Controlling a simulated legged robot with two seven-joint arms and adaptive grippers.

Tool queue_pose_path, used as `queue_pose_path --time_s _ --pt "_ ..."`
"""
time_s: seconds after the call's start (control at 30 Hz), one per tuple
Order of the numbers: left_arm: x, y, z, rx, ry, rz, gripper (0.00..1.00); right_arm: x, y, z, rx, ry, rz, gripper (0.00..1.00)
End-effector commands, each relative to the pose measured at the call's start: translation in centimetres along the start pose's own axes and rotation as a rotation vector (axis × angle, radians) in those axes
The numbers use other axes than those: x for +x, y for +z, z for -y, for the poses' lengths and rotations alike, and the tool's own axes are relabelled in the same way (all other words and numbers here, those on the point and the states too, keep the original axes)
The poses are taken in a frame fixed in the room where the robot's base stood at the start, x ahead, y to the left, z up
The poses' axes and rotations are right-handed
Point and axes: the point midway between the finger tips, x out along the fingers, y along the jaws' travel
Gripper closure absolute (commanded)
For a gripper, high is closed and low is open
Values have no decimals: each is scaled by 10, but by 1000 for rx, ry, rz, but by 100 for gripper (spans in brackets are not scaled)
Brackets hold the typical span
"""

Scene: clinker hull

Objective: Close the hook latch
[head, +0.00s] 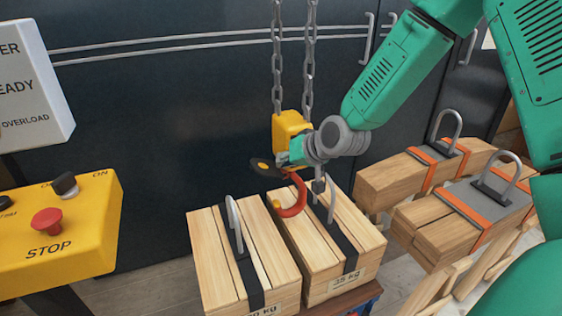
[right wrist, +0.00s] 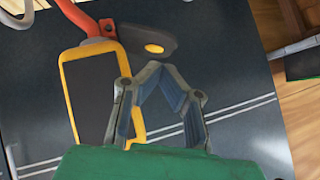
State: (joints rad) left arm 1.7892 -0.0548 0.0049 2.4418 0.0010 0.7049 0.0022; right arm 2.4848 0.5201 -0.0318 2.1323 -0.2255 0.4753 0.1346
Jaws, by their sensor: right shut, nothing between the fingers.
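The orange-red hook (head: 297,195) hangs below a yellow hoist block (head: 291,128) on two chains. It also shows in the right wrist view (right wrist: 84,17), beside the yellow-edged block (right wrist: 95,95). The hook latch, a dark paddle with a yellow spot (head: 262,168), sticks out to the left of the hook, away from its tip, so it stands open. In the right wrist view the latch (right wrist: 146,42) lies just beyond my fingertips. My right gripper (right wrist: 157,66) is shut and empty, beside the block and close to the latch; contact cannot be told. My left gripper is out of view.
Two wooden crates (head: 211,240) with metal loops stand below the hook. Strapped timber bundles (head: 420,232) with loops lie at right. A yellow control box (head: 85,225) with a red stop button stands at left. A dark wall with rails (head: 170,110) is behind.

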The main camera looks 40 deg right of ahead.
Motion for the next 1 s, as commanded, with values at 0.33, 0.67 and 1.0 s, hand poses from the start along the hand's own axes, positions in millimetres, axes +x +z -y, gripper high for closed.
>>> queue_pose_path --time_s 0.33,0.67,1.0 --pt "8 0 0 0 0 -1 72 58 1 -4 3 0 1 100" --pt "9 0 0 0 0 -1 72 68 0 -2 1 0 0 100" --pt "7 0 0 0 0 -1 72 68 0 -4 -12 12 2 100"
